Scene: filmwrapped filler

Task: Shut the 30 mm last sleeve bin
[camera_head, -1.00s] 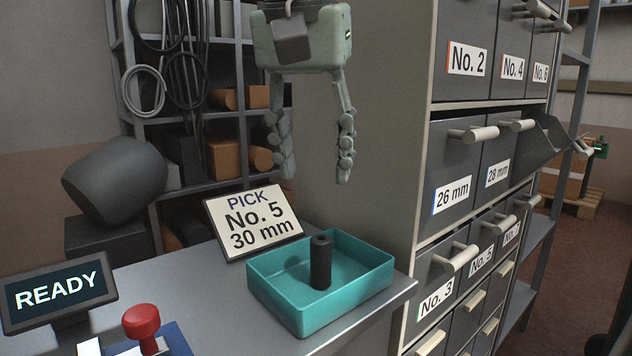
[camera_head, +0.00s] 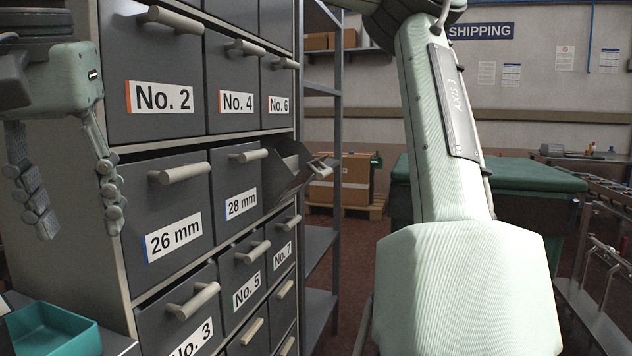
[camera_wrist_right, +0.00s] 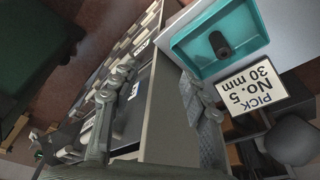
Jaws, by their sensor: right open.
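In the head view, the bin (camera_head: 290,174) at the far end of the middle row, past the 26 mm bin (camera_head: 168,212) and the 28 mm bin (camera_head: 237,187), is tilted out of the cabinet. Its open top shows and its handle sticks out to the right. Its label is hidden, so I cannot read 30 mm on it. My right gripper (camera_head: 78,222) hangs at the left, fingers down and apart, empty, in front of the cabinet's near side and well away from the open bin. My left gripper is not in view.
A teal tray (camera_head: 55,331) lies at the lower left; the right wrist view shows a black sleeve (camera_wrist_right: 219,44) in it and a No. 5, 30 mm sign (camera_wrist_right: 252,88) beside it. The other visible bins look shut. A shelf rack (camera_head: 322,245) stands behind the cabinet.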

